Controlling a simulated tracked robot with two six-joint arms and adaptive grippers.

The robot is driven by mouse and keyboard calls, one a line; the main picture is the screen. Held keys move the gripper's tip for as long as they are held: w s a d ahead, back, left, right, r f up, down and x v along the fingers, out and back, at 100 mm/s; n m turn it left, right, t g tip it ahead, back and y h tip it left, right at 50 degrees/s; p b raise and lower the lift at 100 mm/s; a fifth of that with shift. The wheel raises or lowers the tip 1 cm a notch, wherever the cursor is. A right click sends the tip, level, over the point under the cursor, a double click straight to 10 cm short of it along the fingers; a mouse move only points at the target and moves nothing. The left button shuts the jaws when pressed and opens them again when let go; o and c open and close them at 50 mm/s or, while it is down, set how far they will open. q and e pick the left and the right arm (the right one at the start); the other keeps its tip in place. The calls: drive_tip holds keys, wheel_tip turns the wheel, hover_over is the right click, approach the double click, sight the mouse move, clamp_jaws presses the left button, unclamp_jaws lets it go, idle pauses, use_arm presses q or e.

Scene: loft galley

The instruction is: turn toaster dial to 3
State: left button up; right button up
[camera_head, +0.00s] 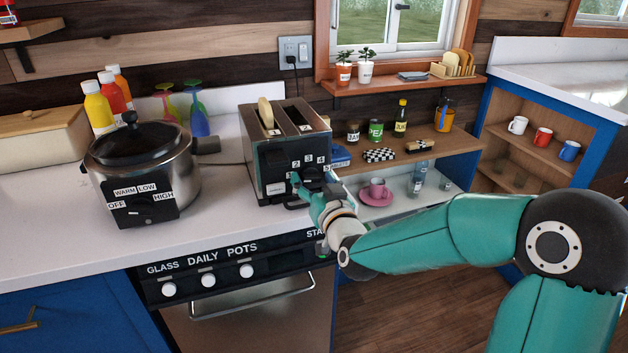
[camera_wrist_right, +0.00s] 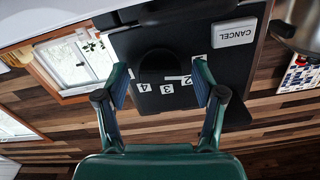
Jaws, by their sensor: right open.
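The black and steel toaster (camera_head: 258,172) stands on the counter, a bread slice (camera_head: 266,112) in its left slot. Number labels, including 2, 3 and 4, show on its front. My right gripper (camera_head: 313,185) is at the toaster's front and partly hides the dial. In the right wrist view, which is upside down, the dark round dial (camera_wrist_right: 160,67) lies between the open fingers of my right gripper (camera_wrist_right: 159,84), with gaps on both sides. A white pointer mark on the dial seems to aim near the 2. A CANCEL button (camera_wrist_right: 234,36) is beside it. My left gripper is out of view.
A slow cooker (camera_head: 145,175) stands left of the toaster, with bottles (camera_head: 97,108) behind it. A pink cup (camera_head: 377,188) on a saucer sits on the shelf to the right, beside my arm.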

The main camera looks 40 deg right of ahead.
drive_tip(key=c, duration=1.1)
drive_tip(key=shift+f+m+b, duration=0.1)
drive_tip(key=shift+m+b, duration=0.3)
drive_tip(key=shift+b, duration=0.4)
drive_tip(key=shift+c, duration=0.2)
drive_tip(key=m+b, duration=0.4)
drive_tip(key=b, duration=0.1)
drive_tip(key=m+b, duration=0.5)
drive_tip(key=b, duration=0.1)
drive_tip(key=shift+d+f, duration=0.1)
drive_tip(key=shift+f, duration=0.1)
drive_tip(key=m+b, duration=0.2)
drive_tip(key=shift+m+b, duration=0.35)
drive_tip(key=shift+m, duration=0.05)
drive_tip(key=shift+m+b, duration=1)
drive_tip(key=shift+m, duration=0.6)
drive_tip(key=shift+r, duration=0.1)
